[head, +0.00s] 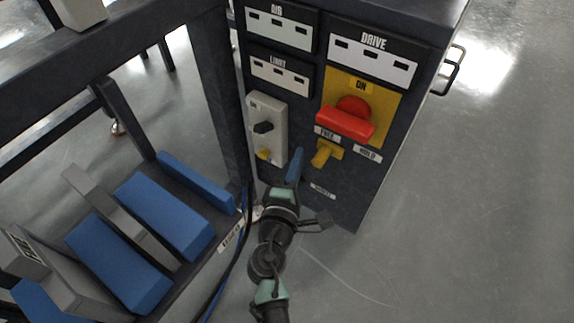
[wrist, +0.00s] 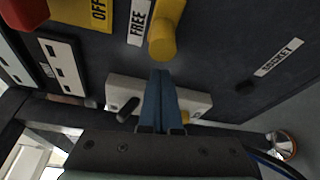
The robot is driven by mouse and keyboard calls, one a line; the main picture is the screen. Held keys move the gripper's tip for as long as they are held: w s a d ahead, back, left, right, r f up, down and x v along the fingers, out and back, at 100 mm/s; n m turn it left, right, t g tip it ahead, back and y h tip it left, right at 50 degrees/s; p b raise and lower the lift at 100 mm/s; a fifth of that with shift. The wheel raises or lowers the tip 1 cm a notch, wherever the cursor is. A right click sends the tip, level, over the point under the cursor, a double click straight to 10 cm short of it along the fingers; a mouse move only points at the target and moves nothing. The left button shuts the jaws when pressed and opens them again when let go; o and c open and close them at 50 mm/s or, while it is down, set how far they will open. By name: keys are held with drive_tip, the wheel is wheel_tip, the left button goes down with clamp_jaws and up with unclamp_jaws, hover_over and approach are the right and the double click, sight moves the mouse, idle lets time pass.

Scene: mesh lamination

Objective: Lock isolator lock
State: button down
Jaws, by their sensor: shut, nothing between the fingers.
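The isolator lock is a small yellow lever (head: 325,153) on the dark cabinet front, between the FREE label (head: 327,133) and the HOLD label (head: 367,154). In the wrist view the yellow lever (wrist: 166,32) stands beside the FREE label (wrist: 138,22). The red isolator handle (head: 345,121) sits above it on a yellow plate (head: 385,108) marked ON. My gripper (head: 298,153) has blue fingers shut and empty, just left of the lever in the head view. In the wrist view the fingertips (wrist: 160,74) appear just below the lever's end; I cannot tell whether they touch it.
A pale switch box (head: 280,108) with a black knob and a small yellow knob is left of my fingers. A SOCKET label (wrist: 279,57) is beside a dark socket. Blue and grey blocks (head: 165,215) lie on a frame at left. Open floor (head: 470,220) lies right.

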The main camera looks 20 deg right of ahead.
sight(340, 158)
drive_tip(key=shift+s+d+r, duration=0.25)
drive_tip(key=shift+s+d, duration=0.3)
drive_tip(key=shift+s, duration=0.2)
drive_tip(key=s+d, duration=0.4)
drive_tip(key=s, duration=0.1)
drive_tip(key=shift+s+d+p, duration=0.15)
drive_tip(key=shift+p, duration=0.25)
